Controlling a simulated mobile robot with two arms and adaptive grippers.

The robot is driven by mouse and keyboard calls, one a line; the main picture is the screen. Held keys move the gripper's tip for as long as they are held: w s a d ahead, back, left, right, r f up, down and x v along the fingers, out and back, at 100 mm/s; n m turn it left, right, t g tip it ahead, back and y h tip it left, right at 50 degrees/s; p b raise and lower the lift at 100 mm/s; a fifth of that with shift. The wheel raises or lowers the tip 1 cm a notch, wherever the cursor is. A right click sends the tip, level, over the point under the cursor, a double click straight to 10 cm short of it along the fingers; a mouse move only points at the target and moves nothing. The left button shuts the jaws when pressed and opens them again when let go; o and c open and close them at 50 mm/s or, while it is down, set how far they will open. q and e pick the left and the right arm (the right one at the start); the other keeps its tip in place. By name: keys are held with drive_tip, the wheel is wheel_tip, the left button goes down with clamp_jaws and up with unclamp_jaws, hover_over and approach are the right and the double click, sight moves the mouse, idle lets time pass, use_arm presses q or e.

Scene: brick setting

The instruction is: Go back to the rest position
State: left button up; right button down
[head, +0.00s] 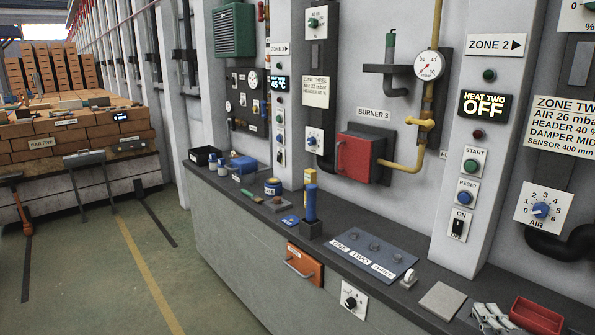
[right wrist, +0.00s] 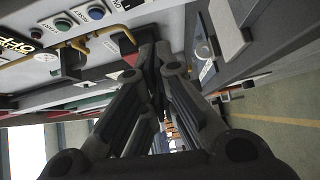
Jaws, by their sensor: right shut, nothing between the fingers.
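My right gripper (head: 492,318) shows at the bottom right edge of the head view, just left of a red tray (head: 537,316) on the dark ledge (head: 440,328). Only its front part is in the frame. In the right wrist view my right gripper (right wrist: 158,62) has its dark fingers together, with nothing between them. My left gripper is not in the head view.
The ledge carries a blue cylinder (head: 311,203) in a dark block, a plate marked ONE, TWO, THREE (head: 372,252) and a pale square pad (head: 442,300). Wall panels stand behind it. A brick stack (head: 75,130) is at the far left. Green floor (head: 100,275) lies open between.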

drive_tip(key=s+a+f+m+g, duration=0.85)
drive_tip(key=s+a+f, duration=0.35)
drive_tip(key=s+f, duration=0.3)
drive_tip(key=s+a+m+g+y, duration=0.1)
drive_tip(key=s+a+m+g, duration=0.3)
drive_tip(key=s, duration=0.5)
drive_tip(key=s+a+m+g, duration=0.2)
drive_tip(key=s+a, duration=0.4)
drive_tip(key=s, duration=0.4)
wheel_tip(320, 180, down, 28)
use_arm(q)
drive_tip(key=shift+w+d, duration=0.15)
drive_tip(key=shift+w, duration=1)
use_arm(e)
drive_tip(key=s+d+f+g, duration=0.2)
drive_tip(key=s+d+f, duration=0.1)
drive_tip(key=s+f, duration=1.2)
drive_tip(key=shift+s, duration=1.25)
